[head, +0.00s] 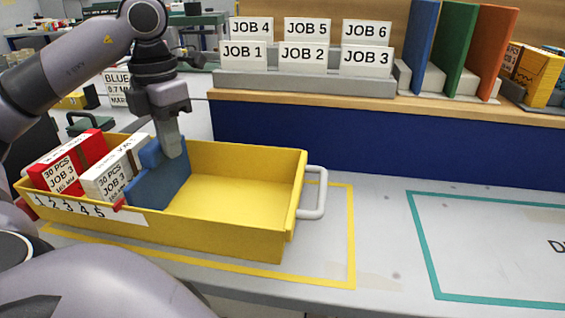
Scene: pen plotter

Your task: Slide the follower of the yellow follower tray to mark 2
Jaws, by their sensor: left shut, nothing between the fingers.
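The yellow follower tray (250,215) lies on the bench at the left. Inside it stands the blue follower (155,190), upright across the tray, with empty tray floor to its right. A numbered scale (70,208) runs along the tray's front wall. A small red pointer (119,205) sits at the right end of the visible numbers, by the follower's lower left. My left gripper (173,150) is shut and points down at the follower's upper part; whether it touches is unclear. My right gripper is not in view.
A red box (68,160) and a white box (108,172) lean in the tray left of the follower. A grey handle (317,195) juts from the tray's right end. Job cards (303,55) and upright folders (455,45) stand on the shelf behind. The teal-outlined area is clear.

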